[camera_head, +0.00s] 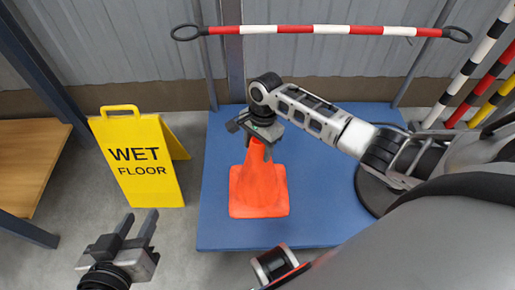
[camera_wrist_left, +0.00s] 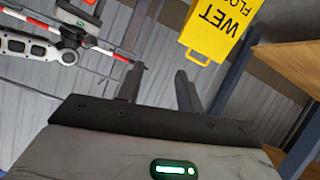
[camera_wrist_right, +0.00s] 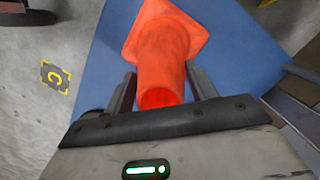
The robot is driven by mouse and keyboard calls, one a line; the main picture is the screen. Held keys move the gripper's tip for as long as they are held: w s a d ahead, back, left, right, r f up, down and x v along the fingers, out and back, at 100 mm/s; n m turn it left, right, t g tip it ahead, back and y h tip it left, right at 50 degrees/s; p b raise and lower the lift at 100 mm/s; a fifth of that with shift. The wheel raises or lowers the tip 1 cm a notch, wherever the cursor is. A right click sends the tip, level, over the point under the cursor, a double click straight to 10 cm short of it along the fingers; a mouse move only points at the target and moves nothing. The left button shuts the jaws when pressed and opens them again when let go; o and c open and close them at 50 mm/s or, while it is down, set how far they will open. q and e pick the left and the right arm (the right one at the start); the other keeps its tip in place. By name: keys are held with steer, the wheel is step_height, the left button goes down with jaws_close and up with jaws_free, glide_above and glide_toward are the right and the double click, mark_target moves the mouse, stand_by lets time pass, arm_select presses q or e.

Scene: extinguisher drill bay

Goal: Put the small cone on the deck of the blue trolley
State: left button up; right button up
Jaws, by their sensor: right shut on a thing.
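The small orange cone (camera_head: 258,190) stands roughly upright over the blue trolley's deck (camera_head: 325,218). I cannot tell whether its base touches the deck. My right gripper (camera_head: 260,135) is shut on the top of the cone, from above. In the right wrist view the cone (camera_wrist_right: 167,45) lies between the two fingers, with the blue deck (camera_wrist_right: 235,50) behind its base. My left gripper (camera_head: 138,224) is open and empty, low at the left, apart from the trolley. Its two fingers stand apart in the left wrist view (camera_wrist_left: 160,82).
A yellow wet floor sign (camera_head: 140,160) stands left of the trolley. A wooden bench (camera_head: 30,160) is at the far left. A red and white bar (camera_head: 320,30) crosses the back, and striped poles (camera_head: 475,75) lean at the right. Deck around the cone is clear.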

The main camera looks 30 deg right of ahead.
arm_select(q)
steer(key=shift+r, duration=0.25)
steer(key=shift+s, duration=0.1)
arm_select(e)
steer(key=o, duration=1.4)
steer(key=shift+f, duration=0.1)
arm_select(q)
steer(key=shift+f, duration=0.25)
